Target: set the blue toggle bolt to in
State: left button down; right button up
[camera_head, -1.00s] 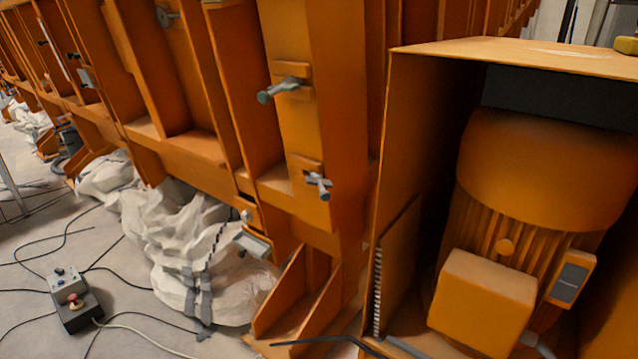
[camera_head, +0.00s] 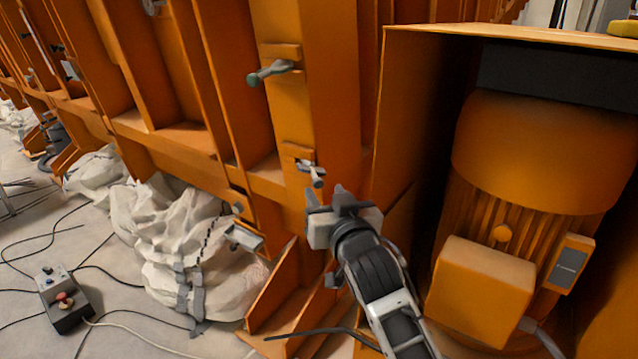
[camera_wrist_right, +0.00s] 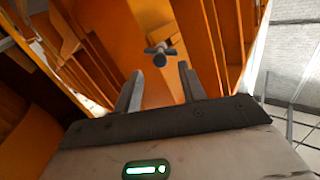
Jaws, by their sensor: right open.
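A blue-grey toggle bolt (camera_head: 312,173) sits on a small orange block on the orange post in the head view. It has a cross handle and a stem. It also shows in the right wrist view (camera_wrist_right: 161,51), just beyond the fingertips and roughly between them. A second, greenish toggle bolt (camera_head: 270,72) is higher on the same post. My right gripper (camera_head: 326,193) is open and empty just below the lower bolt, with its fingers pointing up toward it. I cannot tell whether they touch. My left gripper is out of view.
An orange housing with a motor (camera_head: 530,180) stands close on the right of my right arm. Orange frame ribs run to the left. White bags (camera_head: 180,250), cables and a control box (camera_head: 65,300) lie on the floor at lower left.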

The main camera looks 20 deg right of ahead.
aim_at(319, 184)
jog(key=w, duration=0.5)
jog(key=shift+w, duration=0.1)
grip_shut()
